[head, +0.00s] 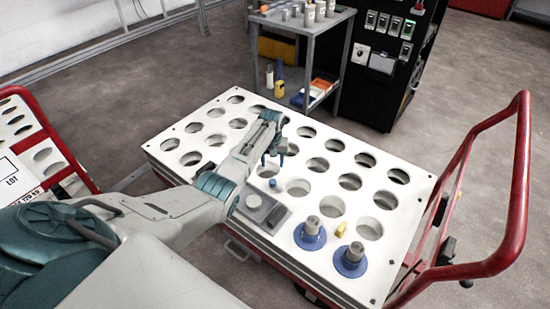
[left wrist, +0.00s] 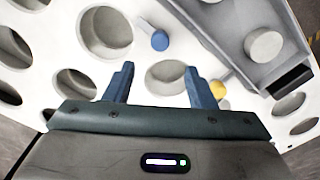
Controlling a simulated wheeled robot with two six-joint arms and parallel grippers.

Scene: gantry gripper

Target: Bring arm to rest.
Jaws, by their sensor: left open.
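My left arm comes in from the left in the head view. Its gripper (head: 273,158) hangs over the white board with round holes (head: 330,135). In the left wrist view the two blue fingers of the left gripper (left wrist: 160,84) stand wide apart, with nothing between them but the board and a hole behind. My right gripper is in neither view.
The board lies on a red-railed cart (head: 518,190). On it are a grey block with a round knob (head: 254,201), two blue-based metal cylinders (head: 312,226) (head: 354,252), a blue piece (head: 273,183) and a yellow piece (head: 341,229). A grey shelf (head: 305,45) stands behind.

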